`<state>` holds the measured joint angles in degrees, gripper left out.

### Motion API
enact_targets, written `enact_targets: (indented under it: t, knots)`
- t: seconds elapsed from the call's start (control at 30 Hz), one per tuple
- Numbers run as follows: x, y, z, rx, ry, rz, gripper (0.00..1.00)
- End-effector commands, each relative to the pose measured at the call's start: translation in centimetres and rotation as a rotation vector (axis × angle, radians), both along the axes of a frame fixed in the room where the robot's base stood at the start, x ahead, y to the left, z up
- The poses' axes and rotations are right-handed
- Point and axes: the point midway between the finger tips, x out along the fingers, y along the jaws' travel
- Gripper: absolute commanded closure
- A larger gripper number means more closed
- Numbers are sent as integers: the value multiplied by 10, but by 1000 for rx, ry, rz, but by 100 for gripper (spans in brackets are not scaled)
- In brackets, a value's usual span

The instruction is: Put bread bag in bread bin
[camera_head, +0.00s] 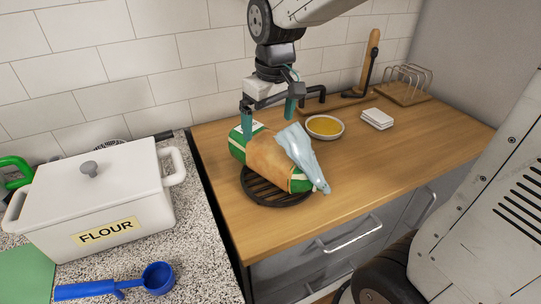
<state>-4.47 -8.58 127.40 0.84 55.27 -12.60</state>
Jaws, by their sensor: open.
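The bread bag (268,158) is a brown loaf in a wrapper with green ends and a loose, pale bluish neck. It lies on its side on a dark round slatted trivet (262,193) on the wooden counter. My gripper (268,123) points down at the bag's far upper side, open, with its teal fingers apart. I cannot tell whether the fingers touch the bag. No container marked as a bread bin shows. A white lidded bin (50,210) at the left reads FLOUR; its lid (125,177) is on, so its inside is hidden.
A bowl of yellow contents (325,127), a white stack (377,119) and a wire rack (407,84) stand farther back right. A blue scoop (158,278) lies in front of the bin. The counter's front right is clear.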

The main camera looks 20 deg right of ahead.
Motion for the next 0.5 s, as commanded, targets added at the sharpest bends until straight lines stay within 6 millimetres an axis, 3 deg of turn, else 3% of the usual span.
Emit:
enact_targets:
  t: [0.2,0.5]
  knots:
    - [12,-3,-25,-24,94,96,0]
    - [12,-3,-57,-26,104,106,0]
